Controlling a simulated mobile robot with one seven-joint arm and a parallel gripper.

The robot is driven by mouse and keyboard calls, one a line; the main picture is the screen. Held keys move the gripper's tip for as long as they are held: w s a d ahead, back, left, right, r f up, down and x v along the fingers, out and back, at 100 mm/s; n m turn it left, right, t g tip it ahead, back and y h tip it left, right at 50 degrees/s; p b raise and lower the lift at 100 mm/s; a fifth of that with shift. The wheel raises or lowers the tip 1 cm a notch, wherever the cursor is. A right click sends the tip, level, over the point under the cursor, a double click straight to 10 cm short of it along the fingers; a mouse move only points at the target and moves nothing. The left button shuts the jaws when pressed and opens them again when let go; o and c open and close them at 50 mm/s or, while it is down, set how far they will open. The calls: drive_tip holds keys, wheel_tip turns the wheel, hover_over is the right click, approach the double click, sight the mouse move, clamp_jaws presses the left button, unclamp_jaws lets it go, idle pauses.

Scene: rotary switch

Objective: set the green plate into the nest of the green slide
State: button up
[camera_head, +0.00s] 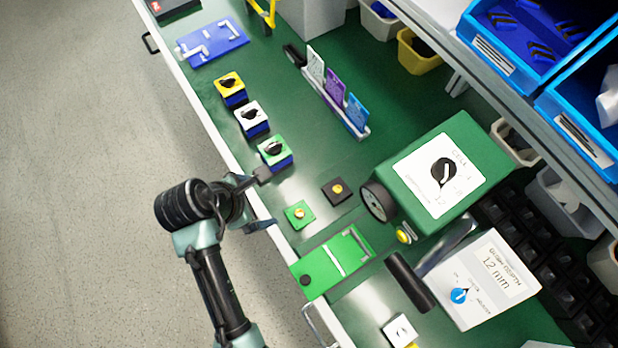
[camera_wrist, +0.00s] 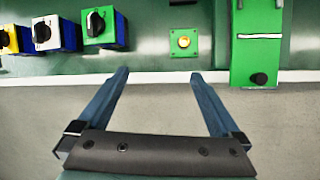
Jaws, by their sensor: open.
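A small green square plate (camera_head: 299,214) with a brass-coloured knob lies flat near the bench's front edge. It also shows in the wrist view (camera_wrist: 183,50), beyond my fingertips and a little right of centre. The green slide (camera_head: 318,270) is a long green board with a pale crossbar and a black round knob, right of the plate. It shows at the right of the wrist view (camera_wrist: 257,58). The plate and slide are apart. My gripper (camera_head: 268,200) is open and empty at the bench edge; its fingers (camera_wrist: 158,76) point towards the bench, touching neither. I cannot make out the nest clearly.
A dark square (camera_head: 338,191) with a similar knob lies behind the plate. Rotary switches (camera_head: 273,151) line the edge to the left. A large green box (camera_head: 478,150) and a black cylinder (camera_head: 409,280) stand nearby. A card rack (camera_head: 345,120) is farther back.

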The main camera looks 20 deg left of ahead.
drive_tip(key=s+d+n+g+h+p, duration=0.1)
drive_tip(key=s+d+n, duration=0.1)
drive_tip(key=s, duration=0.1)
approach(292, 219)
drive_tip(key=shift+x, duration=4.05)
clamp_jaws()
